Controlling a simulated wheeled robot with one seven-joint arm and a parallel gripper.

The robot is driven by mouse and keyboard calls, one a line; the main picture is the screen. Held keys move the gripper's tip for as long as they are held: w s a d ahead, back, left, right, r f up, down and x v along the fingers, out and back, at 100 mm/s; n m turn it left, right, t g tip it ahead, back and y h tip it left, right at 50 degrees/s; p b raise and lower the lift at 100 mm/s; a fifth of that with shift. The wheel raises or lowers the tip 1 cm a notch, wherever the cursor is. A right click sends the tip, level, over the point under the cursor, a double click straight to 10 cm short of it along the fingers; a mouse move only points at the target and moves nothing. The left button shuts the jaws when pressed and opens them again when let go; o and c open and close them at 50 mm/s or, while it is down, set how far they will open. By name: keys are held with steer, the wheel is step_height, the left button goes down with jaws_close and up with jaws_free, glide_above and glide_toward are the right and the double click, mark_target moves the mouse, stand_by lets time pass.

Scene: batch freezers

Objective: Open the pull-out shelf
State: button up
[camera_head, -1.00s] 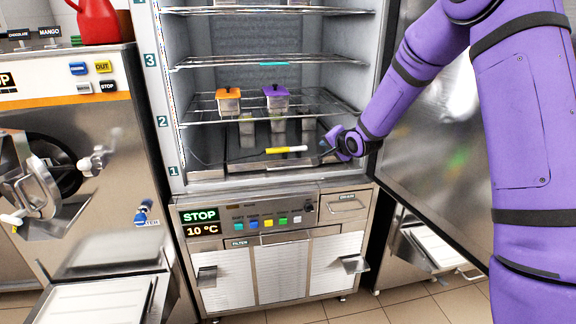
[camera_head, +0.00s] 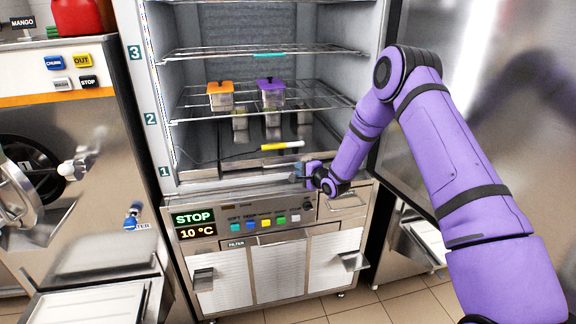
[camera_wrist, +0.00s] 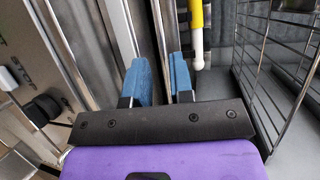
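The pull-out shelf seems to be the lowest level of the open cabinet, marked 1, with a metal front edge (camera_head: 250,174) in the head view. I cannot tell whether it is pulled out at all. My gripper (camera_head: 303,171) is at the right part of that front edge. In the wrist view its two blue fingers (camera_wrist: 162,78) stand apart, with a narrow metal strip (camera_wrist: 161,30) running in line with the gap between them. I cannot tell whether they touch the strip.
A yellow-and-white stick (camera_head: 282,146) lies above the bottom level. An orange-lidded container (camera_head: 220,96) and a purple-lidded container (camera_head: 271,93) stand on the wire rack (camera_head: 320,100). The cabinet door (camera_head: 440,140) stands open at right. A control panel (camera_head: 250,218) is below.

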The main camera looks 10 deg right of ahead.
mark_target(288, 164)
steer(key=x, duration=0.8)
jaws_close()
